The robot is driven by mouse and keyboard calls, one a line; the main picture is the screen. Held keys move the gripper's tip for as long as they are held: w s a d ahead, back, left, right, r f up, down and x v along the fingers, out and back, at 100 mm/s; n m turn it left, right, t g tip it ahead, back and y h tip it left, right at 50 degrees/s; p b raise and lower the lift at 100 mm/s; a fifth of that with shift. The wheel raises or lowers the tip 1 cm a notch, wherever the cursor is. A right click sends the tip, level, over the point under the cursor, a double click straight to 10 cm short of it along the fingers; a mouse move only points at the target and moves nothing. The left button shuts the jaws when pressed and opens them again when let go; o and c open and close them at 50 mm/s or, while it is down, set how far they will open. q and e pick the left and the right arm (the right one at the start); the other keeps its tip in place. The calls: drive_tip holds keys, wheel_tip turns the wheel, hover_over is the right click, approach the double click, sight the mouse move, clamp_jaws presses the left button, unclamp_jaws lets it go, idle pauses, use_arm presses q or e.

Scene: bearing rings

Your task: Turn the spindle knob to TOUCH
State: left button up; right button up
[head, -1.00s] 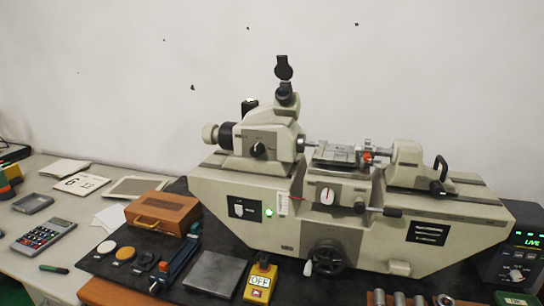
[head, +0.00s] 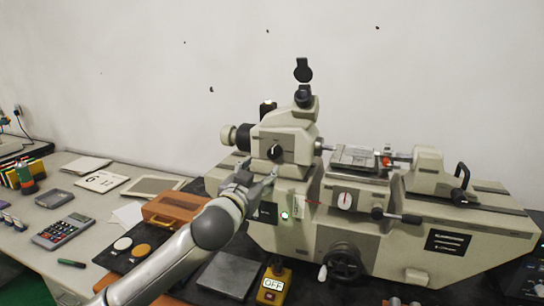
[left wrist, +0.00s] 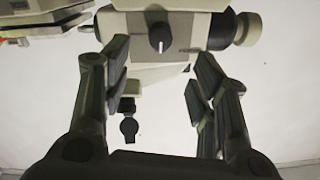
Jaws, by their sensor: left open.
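The spindle knob (head: 275,151) is a small round black knob on the front of the measuring machine's cream headstock (head: 298,138). In the left wrist view, the knob (left wrist: 158,38) shows upside down with a white pointer line; the small marking beside it is too small to read. My left gripper (head: 259,170) is open and empty, just below and left of the knob in the head view. In the left wrist view its fingers (left wrist: 162,68) are spread to either side of the knob's line, apart from it. My right gripper is not in view.
The machine's lower body carries a white dial (head: 345,201), a lever and a black handwheel (head: 343,262). A yellow box marked OFF (head: 271,290) stands in front.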

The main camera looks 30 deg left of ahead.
sight(273, 154)
use_arm(q)
drive_tip(key=p+x, duration=0.3)
drive_tip(key=x, duration=0.8)
drive_tip(key=shift+r, duration=0.1)
drive_tip(key=shift+s, duration=0.1)
drive_tip(key=shift+c, duration=0.3)
drive_tip(key=c, duration=1)
